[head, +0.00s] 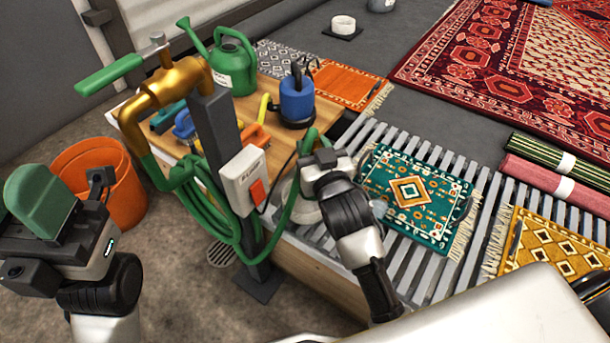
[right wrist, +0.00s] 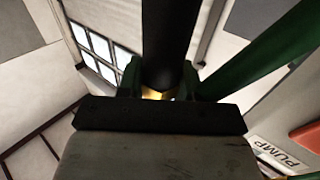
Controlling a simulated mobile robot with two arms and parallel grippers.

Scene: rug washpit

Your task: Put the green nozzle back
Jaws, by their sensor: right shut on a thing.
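My right gripper (head: 318,160) is over the slatted grate, right of the hose post. In the right wrist view its dark green fingers (right wrist: 160,85) are shut on a dark cylindrical part (right wrist: 168,45), which I take as the nozzle's body; a bit of brass shows between the fingers. The green hose (head: 290,207) rises from the coil to this gripper, which largely hides the nozzle in the head view. The grey post (head: 213,135) carries the brass tap (head: 170,84) and the coiled hose. My left gripper (head: 45,205) is at the left edge; its finger gap is hidden.
A white pump box (head: 243,180) is on the post. An orange bucket (head: 120,195) stands left. A green watering can (head: 233,65) and blue pump (head: 297,97) are on the wooden bench (head: 130,125). A teal rug (head: 410,195) lies on the grate (head: 415,280).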

